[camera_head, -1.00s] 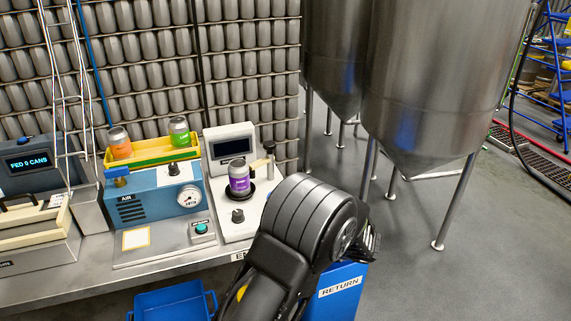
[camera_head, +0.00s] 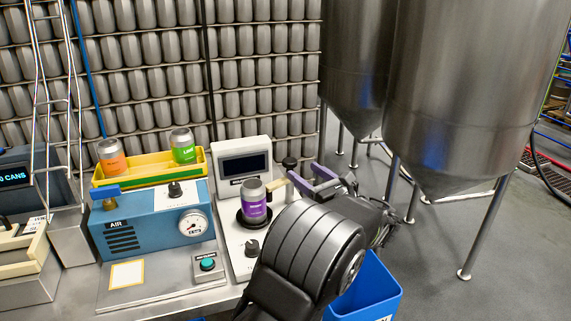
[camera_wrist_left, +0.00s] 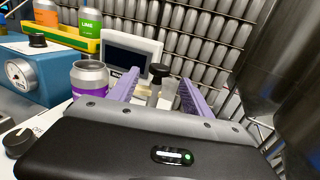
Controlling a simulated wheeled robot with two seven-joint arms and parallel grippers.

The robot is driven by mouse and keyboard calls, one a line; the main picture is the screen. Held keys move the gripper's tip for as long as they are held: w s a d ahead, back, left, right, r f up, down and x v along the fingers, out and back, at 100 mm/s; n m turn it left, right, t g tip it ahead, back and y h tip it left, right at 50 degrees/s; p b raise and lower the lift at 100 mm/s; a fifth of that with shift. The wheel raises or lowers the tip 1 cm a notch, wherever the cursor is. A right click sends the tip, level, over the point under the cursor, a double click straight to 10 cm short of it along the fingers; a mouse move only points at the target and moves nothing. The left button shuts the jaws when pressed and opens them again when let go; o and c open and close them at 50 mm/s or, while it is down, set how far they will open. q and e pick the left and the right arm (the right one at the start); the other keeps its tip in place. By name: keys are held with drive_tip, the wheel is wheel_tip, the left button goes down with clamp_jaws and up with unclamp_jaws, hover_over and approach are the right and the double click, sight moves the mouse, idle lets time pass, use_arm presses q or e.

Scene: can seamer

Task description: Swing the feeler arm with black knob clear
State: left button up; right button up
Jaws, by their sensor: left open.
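The black knob (camera_head: 290,162) tops an upright post at the right side of the white seamer (camera_head: 242,168); it also shows in the wrist view (camera_wrist_left: 159,70). A tan feeler arm (camera_head: 277,183) reaches from the post toward the purple-labelled can (camera_head: 254,203), its tip close to the can's upper side; I cannot tell if they touch. My left gripper (camera_head: 306,176) is open, its purple fingers pointing at the post from the right. In the wrist view (camera_wrist_left: 158,80) the knob and post stand between the fingers, beyond or near the tips. My right gripper is not in view.
A blue air unit (camera_head: 155,222) with a gauge stands left of the seamer. A yellow tray (camera_head: 150,170) behind it holds an orange and a green can. A blue bin (camera_head: 368,290) is below my arm. Steel tanks (camera_head: 470,100) stand at right.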

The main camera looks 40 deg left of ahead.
sight(294, 165)
use_arm(q)
drive_tip(key=shift+p+x, duration=0.45)
drive_tip(key=shift+x, duration=3.45)
drive_tip(key=shift+c, duration=0.2)
drive_tip(key=shift+f, duration=0.1)
clamp_jaws()
